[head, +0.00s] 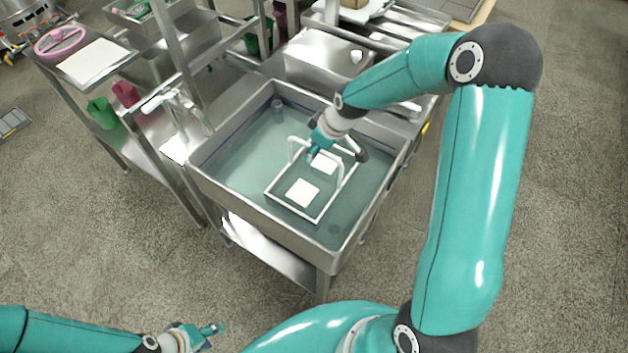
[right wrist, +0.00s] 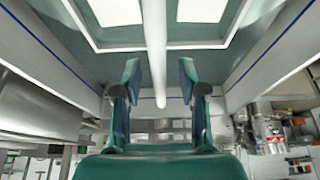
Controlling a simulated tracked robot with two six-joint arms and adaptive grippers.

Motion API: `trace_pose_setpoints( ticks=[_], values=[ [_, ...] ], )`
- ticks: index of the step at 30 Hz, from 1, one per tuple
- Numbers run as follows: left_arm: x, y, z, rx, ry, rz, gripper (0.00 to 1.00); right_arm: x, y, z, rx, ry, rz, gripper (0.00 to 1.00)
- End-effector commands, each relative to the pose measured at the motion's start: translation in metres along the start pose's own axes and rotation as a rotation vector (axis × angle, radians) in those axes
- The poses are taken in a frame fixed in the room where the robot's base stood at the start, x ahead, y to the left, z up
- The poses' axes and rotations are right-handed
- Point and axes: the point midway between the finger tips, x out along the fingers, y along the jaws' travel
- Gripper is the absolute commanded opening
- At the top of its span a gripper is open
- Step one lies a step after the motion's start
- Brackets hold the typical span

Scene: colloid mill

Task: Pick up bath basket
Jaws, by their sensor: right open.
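The bath basket (head: 318,213) is a white rectangular frame with raised handles, set in the water of a steel sink (head: 262,240). Two white square pieces (head: 302,192) lie inside the frame. My right gripper (head: 313,152) is over the far part of the basket at a raised handle. In the right wrist view its two fingers (right wrist: 160,75) stand apart with a white basket bar (right wrist: 155,40) running between them; I cannot tell whether they touch it. My left gripper (head: 212,331) is low at the front left, far from the basket; its jaws are too small to judge.
The sink's steel walls enclose the basket. A steel shelf rack with a pink ring (head: 60,42), a white sheet (head: 93,61) and a green cup (head: 102,112) stands at left. A steel lidded box (head: 318,62) stands behind the sink. The floor in front is clear.

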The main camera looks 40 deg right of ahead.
Motion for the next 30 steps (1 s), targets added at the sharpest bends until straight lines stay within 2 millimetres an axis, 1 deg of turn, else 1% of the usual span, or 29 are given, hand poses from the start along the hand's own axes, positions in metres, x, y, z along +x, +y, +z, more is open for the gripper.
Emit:
trace_pose_setpoints(
  ticks=[20,30],
  values=[
    [0.0072,-0.0026,0.0000,0.000,0.000,0.000,0.40,0.0043,0.0002,0.0021,0.000,0.000,0.000,0.42],
    [0.0074,-0.0027,0.0000,0.000,0.000,0.000,0.40,0.0041,0.0002,0.0021,0.000,0.000,0.000,0.42]
  ],
)
